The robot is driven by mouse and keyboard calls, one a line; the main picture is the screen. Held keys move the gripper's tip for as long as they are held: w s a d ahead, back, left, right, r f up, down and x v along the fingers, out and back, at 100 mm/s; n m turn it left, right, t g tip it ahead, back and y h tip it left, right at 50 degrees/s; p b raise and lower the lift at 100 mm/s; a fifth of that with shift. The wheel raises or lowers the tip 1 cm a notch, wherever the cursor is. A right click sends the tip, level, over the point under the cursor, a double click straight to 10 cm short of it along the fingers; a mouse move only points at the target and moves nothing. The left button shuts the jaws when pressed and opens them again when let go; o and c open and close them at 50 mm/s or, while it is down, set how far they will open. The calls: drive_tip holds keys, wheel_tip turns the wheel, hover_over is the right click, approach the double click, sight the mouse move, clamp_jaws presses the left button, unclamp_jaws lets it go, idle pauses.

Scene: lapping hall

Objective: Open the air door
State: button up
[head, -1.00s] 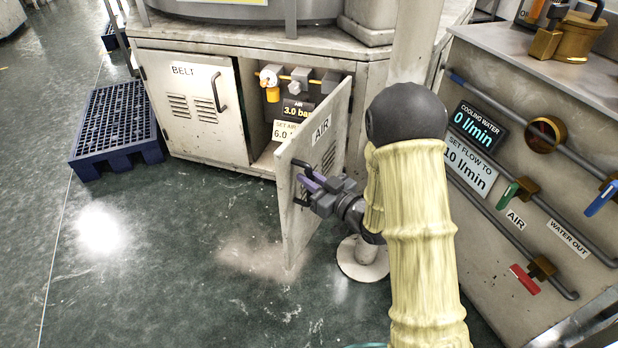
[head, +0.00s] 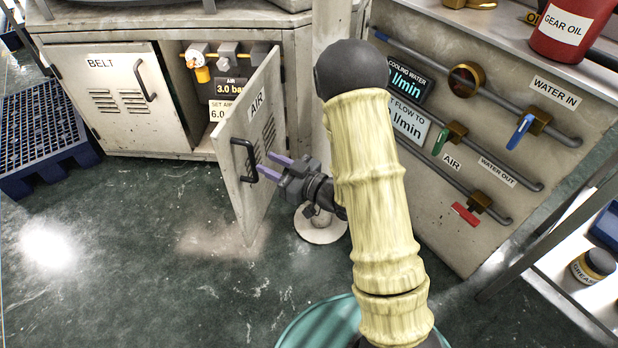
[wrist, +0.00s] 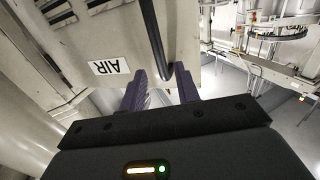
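The air door (head: 258,130), a pale worn metal panel labelled AIR, stands swung wide out from the cabinet in the head view. Its black bar handle (head: 236,160) is on the outer face near the free edge. My gripper (head: 266,166) is beside that face with its two purple fingers spread and nothing held. The fingertips are just right of the handle in the head view. In the wrist view the door (wrist: 95,35) fills the upper left, and the handle bar (wrist: 153,40) runs down toward the gap between the fingers (wrist: 161,72). Contact with the handle cannot be told.
Inside the open compartment are an orange-and-white regulator (head: 200,62) and a 3.0 bar display (head: 232,86). The shut BELT door (head: 120,100) is left. A pipe panel (head: 470,130) with valves stands right. A post foot (head: 320,225) is behind my gripper. The floor in front is clear.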

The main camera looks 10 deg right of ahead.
drive_tip(key=p+v, duration=0.6)
drive_tip(key=v, duration=0.5)
drive_tip(key=shift+r, duration=0.1)
